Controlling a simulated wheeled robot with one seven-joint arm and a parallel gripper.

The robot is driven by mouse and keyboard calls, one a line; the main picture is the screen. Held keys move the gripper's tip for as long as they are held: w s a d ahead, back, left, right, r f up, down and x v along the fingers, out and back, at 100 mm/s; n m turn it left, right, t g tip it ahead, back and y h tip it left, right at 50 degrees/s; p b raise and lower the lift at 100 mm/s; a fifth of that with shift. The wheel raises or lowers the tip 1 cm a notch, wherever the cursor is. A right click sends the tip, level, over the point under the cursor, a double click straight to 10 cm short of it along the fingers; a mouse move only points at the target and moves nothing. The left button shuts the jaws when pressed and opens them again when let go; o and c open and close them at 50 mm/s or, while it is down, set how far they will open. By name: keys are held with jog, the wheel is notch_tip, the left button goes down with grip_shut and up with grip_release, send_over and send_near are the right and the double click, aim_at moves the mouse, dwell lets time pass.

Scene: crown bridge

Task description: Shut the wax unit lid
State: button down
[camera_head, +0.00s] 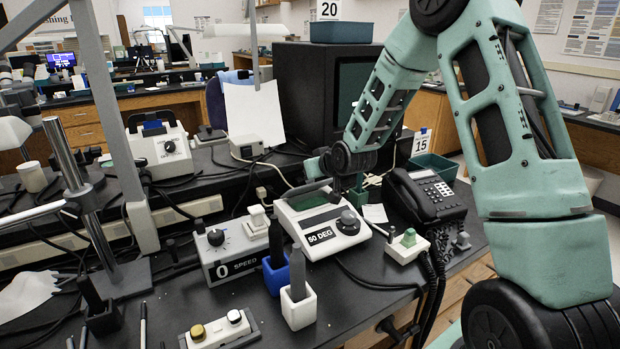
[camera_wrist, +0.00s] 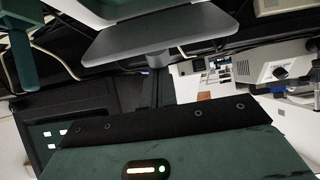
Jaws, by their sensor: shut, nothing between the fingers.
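The wax unit (camera_head: 295,215) is a white box with a dial and a "50 DEG" label on the bench, in the middle of the head view. Its dark green top well shows uncovered. The grey lid (camera_head: 304,190) stands raised at its back edge. In the wrist view a grey plate, apparently the lid (camera_wrist: 165,32), fills the upper middle. My gripper (camera_head: 337,188) is shut and empty, at the rear of the unit near the lid. In the wrist view its fingertips (camera_wrist: 157,62) are at the plate's near edge; whether they touch it I cannot tell.
A black phone (camera_head: 428,200) and a small white box with a green knob (camera_head: 407,243) stand right of the unit. A speed box (camera_head: 232,247) stands left. Blue (camera_head: 275,277) and white (camera_head: 299,308) holders stand in front. A black cabinet (camera_head: 300,95) rises behind.

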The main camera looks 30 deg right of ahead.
jog(key=shift+s+f+b, duration=0.3)
jog(key=shift+s, duration=0.25)
dwell(0.4)
